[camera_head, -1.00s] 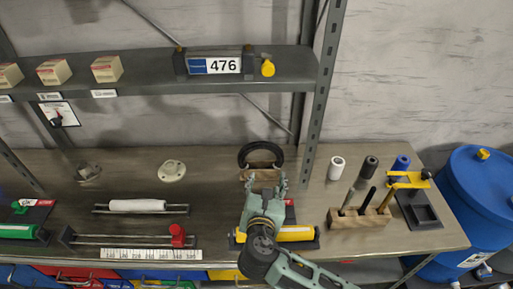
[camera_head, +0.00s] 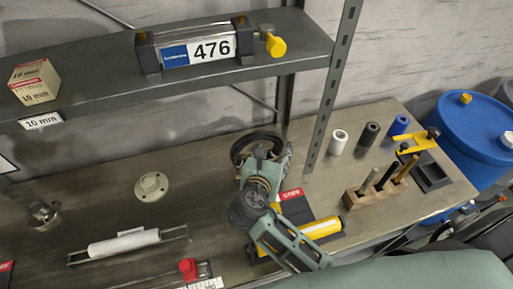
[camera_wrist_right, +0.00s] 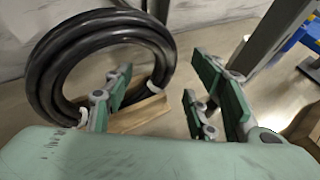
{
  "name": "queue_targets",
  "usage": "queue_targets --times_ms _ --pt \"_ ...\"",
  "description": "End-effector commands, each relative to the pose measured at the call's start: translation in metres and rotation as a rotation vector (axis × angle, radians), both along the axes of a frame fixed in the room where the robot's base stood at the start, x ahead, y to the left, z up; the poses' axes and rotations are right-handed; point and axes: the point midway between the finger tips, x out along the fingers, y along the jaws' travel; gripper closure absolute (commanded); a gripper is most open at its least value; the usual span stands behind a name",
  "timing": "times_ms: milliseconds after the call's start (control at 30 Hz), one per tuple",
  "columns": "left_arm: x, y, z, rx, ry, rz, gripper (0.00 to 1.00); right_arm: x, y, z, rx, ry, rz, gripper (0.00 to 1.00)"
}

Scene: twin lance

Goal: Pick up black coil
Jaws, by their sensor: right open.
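The black coil (camera_head: 258,141) stands upright at the back of the workbench, below the shelf. In the right wrist view it is a thick looped ring (camera_wrist_right: 52,62) at the left, with its lower part by a small wooden stand (camera_wrist_right: 140,114). My right gripper (camera_wrist_right: 160,88) is open, with green-padded fingers apart and nothing between them. Its left finger overlaps the coil's right side in that view; I cannot tell if they touch. In the head view my right gripper (camera_head: 268,163) is just in front of the coil and hides its lower part. My left gripper is not in view.
A grey shelf post (camera_head: 331,90) rises right of the coil. A yellow cylinder (camera_head: 315,229) lies in front, near my right arm. A wooden block with tools (camera_head: 370,196) and several small spools (camera_head: 370,134) stand at the right. A white flange (camera_head: 151,187) sits left on bare bench.

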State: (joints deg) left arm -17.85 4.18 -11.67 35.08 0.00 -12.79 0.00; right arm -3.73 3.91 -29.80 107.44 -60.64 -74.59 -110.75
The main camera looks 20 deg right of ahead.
Motion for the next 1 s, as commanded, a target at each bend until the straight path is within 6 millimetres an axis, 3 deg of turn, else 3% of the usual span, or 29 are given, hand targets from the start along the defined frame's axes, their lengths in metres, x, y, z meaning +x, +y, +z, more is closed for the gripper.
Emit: queue_targets --times_ms 167,433,567,1000 --pt "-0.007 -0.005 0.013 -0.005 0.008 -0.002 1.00 0.021 -0.016 -0.006 -0.003 0.001 -0.001 0.48" --pt "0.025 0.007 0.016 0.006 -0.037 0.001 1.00 0.035 -0.026 -0.017 0.001 -0.001 0.001 0.48" --pt "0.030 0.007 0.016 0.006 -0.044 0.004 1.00 0.035 -0.026 -0.018 0.001 -0.001 0.001 0.48" --pt "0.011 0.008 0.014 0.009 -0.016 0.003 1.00 0.035 -0.026 -0.018 0.002 0.000 0.001 0.85"
